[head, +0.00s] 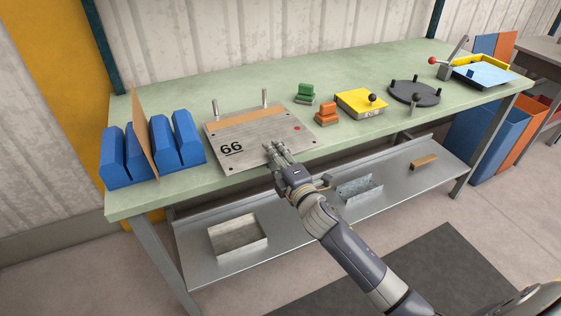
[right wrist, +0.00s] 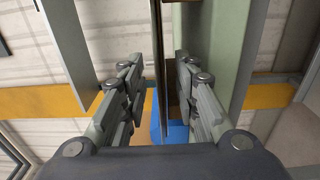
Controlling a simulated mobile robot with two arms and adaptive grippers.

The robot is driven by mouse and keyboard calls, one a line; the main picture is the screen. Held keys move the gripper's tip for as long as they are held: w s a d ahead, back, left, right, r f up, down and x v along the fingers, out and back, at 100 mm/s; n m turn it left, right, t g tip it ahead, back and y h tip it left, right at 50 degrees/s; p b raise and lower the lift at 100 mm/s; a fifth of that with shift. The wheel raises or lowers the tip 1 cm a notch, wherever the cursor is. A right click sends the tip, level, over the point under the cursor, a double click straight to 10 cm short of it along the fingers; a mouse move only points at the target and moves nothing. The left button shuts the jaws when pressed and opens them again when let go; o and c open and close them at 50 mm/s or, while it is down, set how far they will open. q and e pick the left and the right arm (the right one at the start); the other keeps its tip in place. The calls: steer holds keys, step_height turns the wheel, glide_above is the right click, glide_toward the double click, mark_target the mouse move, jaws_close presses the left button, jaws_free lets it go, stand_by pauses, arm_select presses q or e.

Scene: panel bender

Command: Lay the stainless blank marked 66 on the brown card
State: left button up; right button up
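The grey stainless blank marked 66 (head: 245,143) lies flat at the left part of the green bench, in front of two upright pins. A brown strip (head: 232,121) shows along its back; I cannot tell whether this is the brown card partly covered. A brown panel (head: 143,135) also stands upright between blue blocks. My right gripper (head: 273,149) is at the blank's front edge. In the right wrist view, its fingers (right wrist: 160,68) stand apart on both sides of a thin edge (right wrist: 156,45), with gaps visible. My left gripper is not in view.
Blue blocks (head: 182,138) stand left of the blank. Green (head: 305,93) and orange (head: 326,113) pieces, a yellow block (head: 361,101) and a dark round plate (head: 414,93) stand to the right. A lower shelf (head: 290,222) holds metal trays.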

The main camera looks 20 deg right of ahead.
steer(key=s, duration=1.1)
steer(key=shift+s+d, duration=0.4)
steer(key=shift+f, duration=0.1)
